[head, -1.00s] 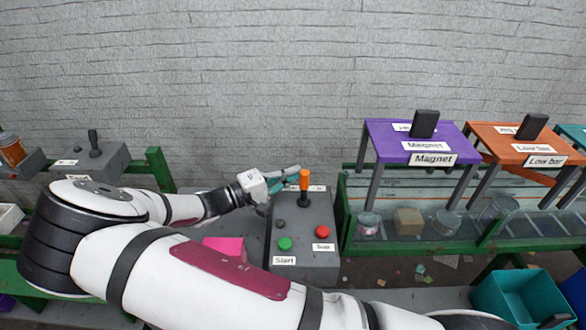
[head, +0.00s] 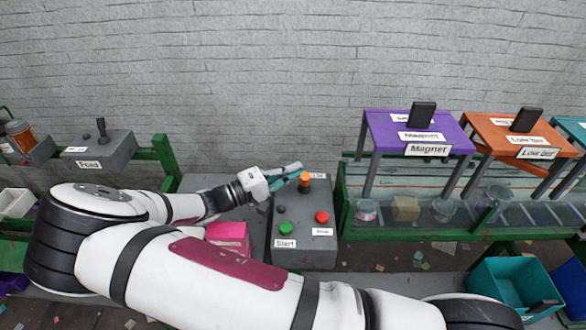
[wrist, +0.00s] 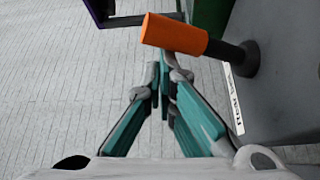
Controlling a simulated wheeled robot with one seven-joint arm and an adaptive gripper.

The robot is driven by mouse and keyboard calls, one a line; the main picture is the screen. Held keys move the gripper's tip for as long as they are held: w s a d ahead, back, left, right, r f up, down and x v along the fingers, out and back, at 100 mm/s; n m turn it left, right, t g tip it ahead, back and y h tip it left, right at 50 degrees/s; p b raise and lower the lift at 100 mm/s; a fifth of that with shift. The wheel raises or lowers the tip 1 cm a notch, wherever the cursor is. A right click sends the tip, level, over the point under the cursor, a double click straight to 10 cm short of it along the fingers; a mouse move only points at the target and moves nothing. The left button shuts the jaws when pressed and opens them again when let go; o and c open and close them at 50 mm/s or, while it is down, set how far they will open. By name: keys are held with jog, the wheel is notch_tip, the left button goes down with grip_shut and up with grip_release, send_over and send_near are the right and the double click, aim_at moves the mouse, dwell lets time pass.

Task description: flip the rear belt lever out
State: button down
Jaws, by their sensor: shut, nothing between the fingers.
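The lever with the orange handle (head: 305,183) stands near the back of a grey control box (head: 305,255). In the wrist view its orange handle (wrist: 175,35) points left from a dark stem and round base on the box. A white label (wrist: 233,100) lies beside the base; its text is hard to read. My gripper (head: 298,170) is shut and empty, with teal fingers beside the handle's upper left in the head view. In the wrist view the fingertips (wrist: 164,72) lie just below the handle in the picture. Whether they touch it I cannot tell.
The control box carries a green button (head: 286,228), a red button (head: 322,217) and a dark knob. A pink block (head: 228,232) lies left of it, partly behind my arm. A purple Magnet stand (head: 400,128) is at right. A Feed box (head: 105,150) stands at left.

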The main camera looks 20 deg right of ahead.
jog(key=shift+s+f, duration=0.1)
jog(key=w+r+b, duration=0.1)
jog(key=w+r, duration=0.1)
jog(key=w, duration=0.2)
jog(key=f+b+v, duration=0.1)
jog(key=b+v, duration=0.1)
jog(key=v, duration=0.7)
jog(key=shift+a+f, duration=0.25)
jog(key=shift+f, duration=0.2)
